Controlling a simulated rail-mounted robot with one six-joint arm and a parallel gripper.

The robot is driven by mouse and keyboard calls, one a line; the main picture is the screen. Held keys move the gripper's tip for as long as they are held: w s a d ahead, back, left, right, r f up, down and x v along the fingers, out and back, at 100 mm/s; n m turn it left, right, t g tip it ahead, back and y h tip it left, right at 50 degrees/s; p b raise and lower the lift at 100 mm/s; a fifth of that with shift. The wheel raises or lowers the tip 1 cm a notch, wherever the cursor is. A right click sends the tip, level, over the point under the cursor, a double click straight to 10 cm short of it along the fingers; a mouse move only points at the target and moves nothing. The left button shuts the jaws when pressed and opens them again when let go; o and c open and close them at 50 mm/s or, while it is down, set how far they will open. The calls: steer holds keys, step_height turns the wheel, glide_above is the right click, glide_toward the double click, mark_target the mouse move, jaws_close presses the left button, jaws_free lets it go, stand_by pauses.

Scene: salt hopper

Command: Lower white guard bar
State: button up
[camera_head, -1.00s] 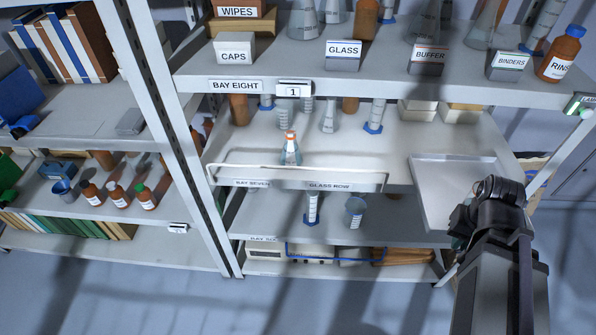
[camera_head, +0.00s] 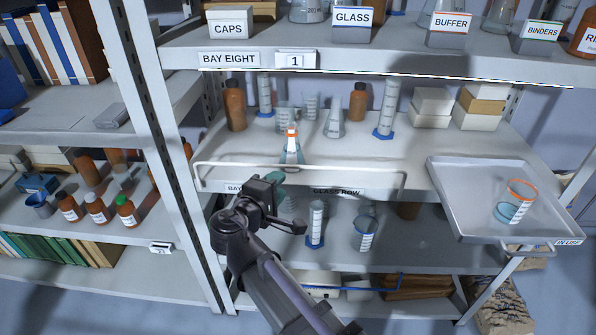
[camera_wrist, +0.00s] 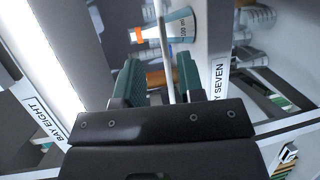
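The white guard bar (camera_head: 340,169) is a thin rail standing up along the front edge of the middle shelf, above the labels. My gripper (camera_head: 277,178) is at the bar's left-middle part, in front of the shelf. In the wrist view, the green fingers of my gripper (camera_wrist: 160,82) are apart, and the white guard bar (camera_wrist: 162,45) runs between them. I see gaps beside the bar, so the fingers are not closed on it. A small conical flask with an orange band (camera_head: 291,148) stands on the shelf just behind the bar; the flask (camera_wrist: 163,33) also shows in the wrist view.
A grey tray (camera_head: 455,200) at the right holds an orange-rimmed beaker (camera_head: 512,203). Bottles, cylinders and boxes stand farther back on the middle shelf. The shelf above, with the BAY EIGHT label (camera_head: 229,59), overhangs. A cylinder (camera_head: 316,224) and a blue-rimmed beaker (camera_head: 364,234) stand below.

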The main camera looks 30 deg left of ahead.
mark_target(297, 168)
steer(key=w, duration=0.3)
steer(key=w+f+b, duration=0.1)
steer(key=w, duration=0.3)
steer(key=w+f+b, duration=0.1)
steer(key=w, duration=0.2)
steer(key=shift+w, duration=0.4)
jaws_close()
